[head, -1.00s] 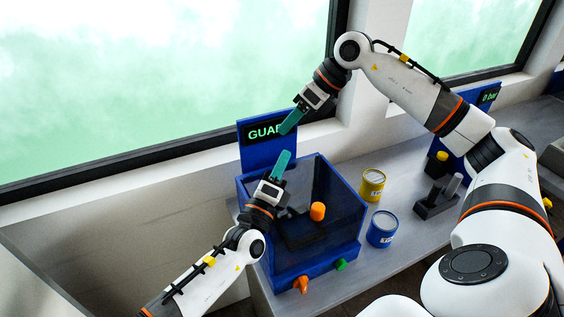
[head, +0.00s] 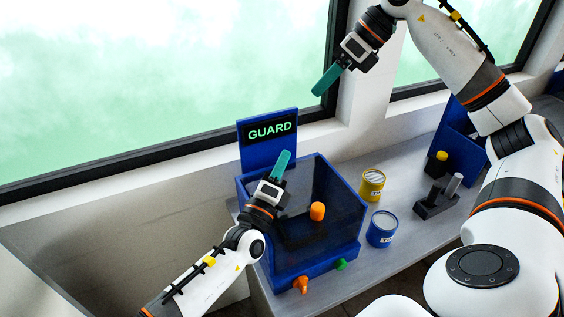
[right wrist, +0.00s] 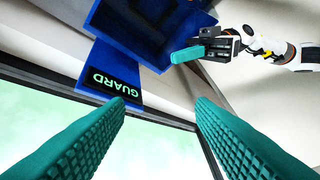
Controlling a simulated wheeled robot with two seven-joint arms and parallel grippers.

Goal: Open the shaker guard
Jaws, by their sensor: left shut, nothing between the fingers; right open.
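The shaker is a blue box (head: 318,270) with dark see-through walls on the bench, and a black part and an orange knob (head: 317,211) show in it. I cannot tell whether its guard is open. A blue panel with a lit GUARD sign (head: 269,131) stands behind it; the sign also shows in the right wrist view (right wrist: 112,84). My left gripper (head: 283,162) is shut and empty over the box's left rear edge; its teal fingers also show in the right wrist view (right wrist: 187,54). My right gripper (head: 324,83) is open and empty, above and right of the sign.
A yellow can (head: 372,186) and a blue can (head: 382,230) stand right of the box. A dark holder (head: 435,204) is further right. An orange knob (head: 300,285) and a green knob (head: 341,265) sit on the box front. The window wall is close behind.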

